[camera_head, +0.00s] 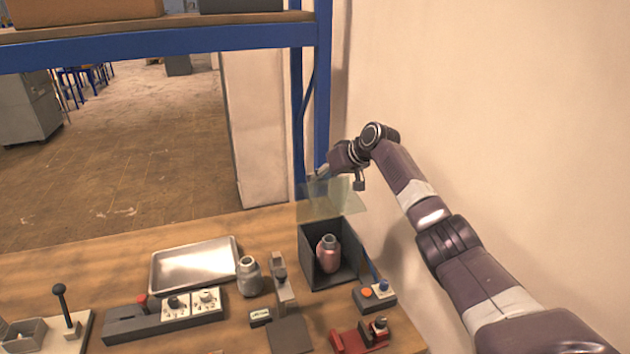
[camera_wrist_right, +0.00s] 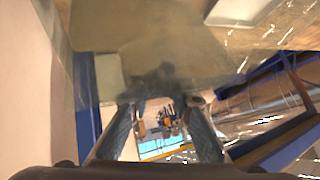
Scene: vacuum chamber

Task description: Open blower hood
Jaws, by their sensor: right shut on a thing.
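The blower hood (camera_head: 343,199) is a clear, yellowish panel raised above the dark open-topped box (camera_head: 318,229) at the table's back right. A pink bottle (camera_head: 328,254) stands in the box. My right gripper (camera_head: 318,181) is at the hood's upper edge, shut on it. In the right wrist view the see-through hood (camera_wrist_right: 170,42) fills the upper middle, and the fingers of my right gripper (camera_wrist_right: 160,108) reach to it. The exact contact is blurred by the clear panel. My left gripper is not in view.
A blue rack post (camera_head: 322,95) stands close behind my right gripper, and the wall (camera_head: 480,110) is to the right. On the table are a metal tray (camera_head: 195,265), a grey bottle (camera_head: 249,276), a switch box (camera_head: 165,317) and a button box (camera_head: 374,296).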

